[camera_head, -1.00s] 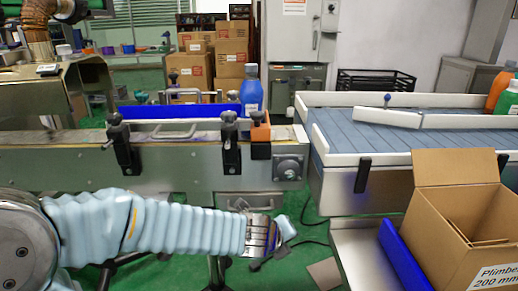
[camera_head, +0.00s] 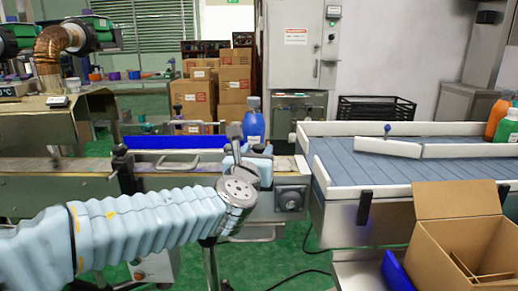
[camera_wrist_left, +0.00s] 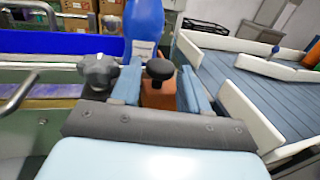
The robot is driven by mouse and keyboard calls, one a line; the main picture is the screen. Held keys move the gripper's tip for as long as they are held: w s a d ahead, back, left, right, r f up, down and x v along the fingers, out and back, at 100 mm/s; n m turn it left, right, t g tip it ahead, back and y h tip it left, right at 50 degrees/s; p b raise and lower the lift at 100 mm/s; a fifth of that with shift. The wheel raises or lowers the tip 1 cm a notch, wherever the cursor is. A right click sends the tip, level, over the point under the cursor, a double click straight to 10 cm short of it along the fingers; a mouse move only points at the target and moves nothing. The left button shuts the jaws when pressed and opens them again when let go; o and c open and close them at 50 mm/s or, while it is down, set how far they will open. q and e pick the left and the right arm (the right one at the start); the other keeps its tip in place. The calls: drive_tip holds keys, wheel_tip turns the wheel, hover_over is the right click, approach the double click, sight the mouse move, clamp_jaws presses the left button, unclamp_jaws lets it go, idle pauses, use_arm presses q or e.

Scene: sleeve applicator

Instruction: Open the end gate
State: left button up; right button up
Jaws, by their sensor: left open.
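The end gate is an orange block with a black knob (camera_wrist_left: 160,70) at the right end of the near conveyor. In the left wrist view its orange body (camera_wrist_left: 158,97) shows between the two fingers of my left gripper (camera_wrist_left: 161,78). The gripper is open around the knob and block; I cannot tell whether a finger touches. In the head view my left gripper (camera_head: 251,156) is over the conveyor's end and hides most of the gate. A blue bottle (camera_head: 254,125) stands upright just behind the gate; it also shows in the wrist view (camera_wrist_left: 143,22). My right gripper is out of view.
A grey clamp knob (camera_wrist_left: 98,70) stands close left of the fingers. A blue guide rail (camera_head: 175,142) runs along the conveyor. The wide roller table (camera_head: 400,173) with white rails is to the right. An open carton (camera_head: 460,235) is at the front right.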

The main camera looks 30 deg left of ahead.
use_arm(q)
drive_tip(key=shift+x, duration=1.25)
clamp_jaws()
